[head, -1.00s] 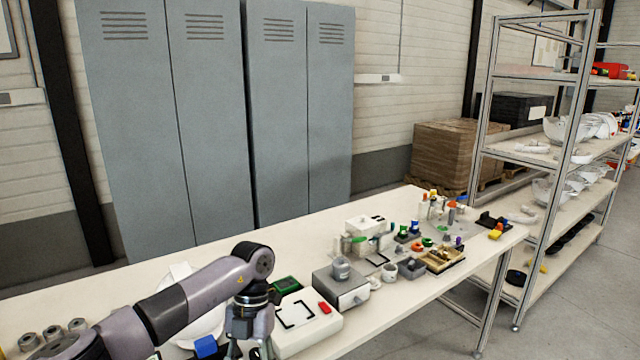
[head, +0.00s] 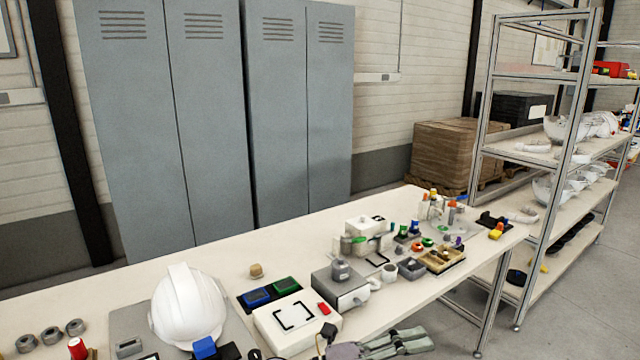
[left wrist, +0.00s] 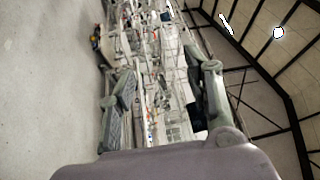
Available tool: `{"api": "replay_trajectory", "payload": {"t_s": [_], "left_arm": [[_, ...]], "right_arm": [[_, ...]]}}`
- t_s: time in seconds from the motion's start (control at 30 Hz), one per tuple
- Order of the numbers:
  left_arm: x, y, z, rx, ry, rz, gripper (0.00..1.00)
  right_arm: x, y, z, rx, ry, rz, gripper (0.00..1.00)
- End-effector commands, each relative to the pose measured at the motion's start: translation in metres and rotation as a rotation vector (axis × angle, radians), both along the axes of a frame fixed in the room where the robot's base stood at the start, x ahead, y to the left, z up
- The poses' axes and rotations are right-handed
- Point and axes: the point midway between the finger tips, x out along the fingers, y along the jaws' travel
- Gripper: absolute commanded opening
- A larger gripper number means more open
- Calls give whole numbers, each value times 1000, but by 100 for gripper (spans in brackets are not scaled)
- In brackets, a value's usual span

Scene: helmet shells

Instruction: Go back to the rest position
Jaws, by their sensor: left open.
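My left gripper (head: 405,342) shows at the bottom of the head view, its fingers pointing right, in front of the table's front edge. In the left wrist view its two fingers (left wrist: 165,95) are spread wide with nothing held between them. Most of my left arm is out of the head view. My right gripper is in neither view. A white helmet shell (head: 188,308) sits on a grey plate at the left of the table (head: 400,212), apart from the gripper.
A white box with a bracket mark (head: 297,322), a grey drawer box (head: 341,288) and blue and green trays (head: 270,291) stand beside the shell. Several small parts crowd the table's right end. A metal shelf rack (head: 487,110) stands at the right, lockers (head: 215,120) behind.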

Motion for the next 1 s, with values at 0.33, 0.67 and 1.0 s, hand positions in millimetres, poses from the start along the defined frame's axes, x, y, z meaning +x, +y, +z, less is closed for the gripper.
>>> {"api": "replay_trajectory", "payload": {"t_s": [0.33, 0.67, 1.0], "left_arm": [[65, 175, -16, -545, 669, 867, 46], [-44, 316, -172, -484, 1405, 1477, 46], [-166, 348, -226, -262, 1808, 1686, 46]], "right_arm": [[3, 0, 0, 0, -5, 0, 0], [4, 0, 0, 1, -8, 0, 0], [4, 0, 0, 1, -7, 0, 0]]}}
